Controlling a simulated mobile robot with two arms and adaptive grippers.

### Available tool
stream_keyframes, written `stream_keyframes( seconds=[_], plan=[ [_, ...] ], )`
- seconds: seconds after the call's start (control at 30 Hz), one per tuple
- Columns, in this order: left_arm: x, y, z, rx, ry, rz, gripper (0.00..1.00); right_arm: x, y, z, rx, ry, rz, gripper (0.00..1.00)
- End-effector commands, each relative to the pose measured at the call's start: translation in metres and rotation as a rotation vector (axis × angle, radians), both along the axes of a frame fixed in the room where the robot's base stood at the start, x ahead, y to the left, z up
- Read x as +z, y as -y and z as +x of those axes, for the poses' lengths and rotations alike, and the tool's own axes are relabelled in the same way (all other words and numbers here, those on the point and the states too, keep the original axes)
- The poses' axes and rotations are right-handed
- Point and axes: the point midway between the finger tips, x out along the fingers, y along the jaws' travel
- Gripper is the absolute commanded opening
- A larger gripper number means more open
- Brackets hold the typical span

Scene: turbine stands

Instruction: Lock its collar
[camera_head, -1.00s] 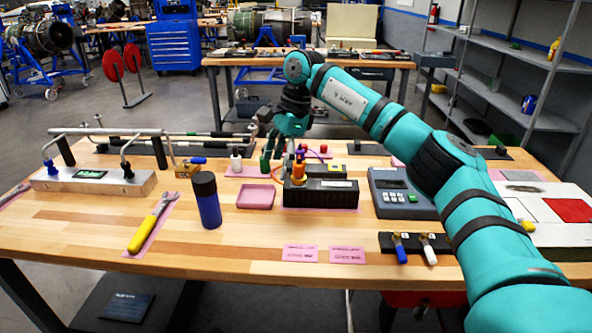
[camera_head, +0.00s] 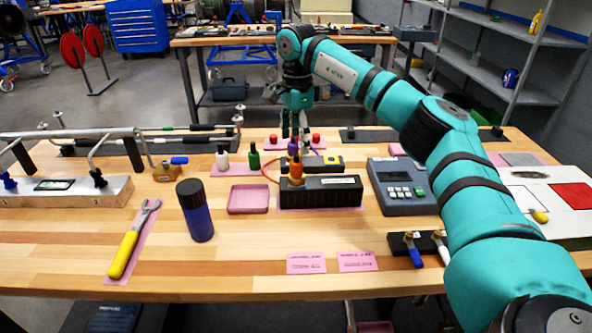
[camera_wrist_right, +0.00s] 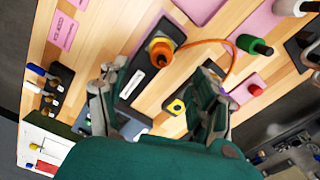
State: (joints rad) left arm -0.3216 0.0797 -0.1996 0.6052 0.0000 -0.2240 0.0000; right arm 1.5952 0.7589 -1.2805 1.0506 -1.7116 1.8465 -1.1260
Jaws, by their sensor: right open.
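An orange connector with a collar (camera_head: 296,168) stands upright on a black box (camera_head: 333,193) near the middle of the bench. In the right wrist view the orange connector (camera_wrist_right: 160,50) shows from above, with an orange cable (camera_wrist_right: 207,41) curving beside it. Whether its collar is locked cannot be told. My right gripper (camera_head: 296,138) is behind the connector in the head view, fingers down. In the wrist view its fingers (camera_wrist_right: 158,82) are spread wide, with nothing held between them. A purple piece (camera_head: 292,147) shows just behind the connector. My left gripper is out of view.
Green (camera_head: 254,157) and white (camera_head: 222,159) fittings stand left of the box. A small yellow-and-black unit (camera_head: 332,160) is behind it. A grey keypad device (camera_head: 402,187) is to its right, a pink tray (camera_head: 248,199) to its left.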

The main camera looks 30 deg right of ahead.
Motion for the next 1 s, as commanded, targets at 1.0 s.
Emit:
stream_keyframes(
  seconds=[1.0],
  plan=[
    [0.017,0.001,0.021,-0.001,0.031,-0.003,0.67,-0.104,-0.001,0.0,0.001,0.001,0.001,0.55]
  ],
)
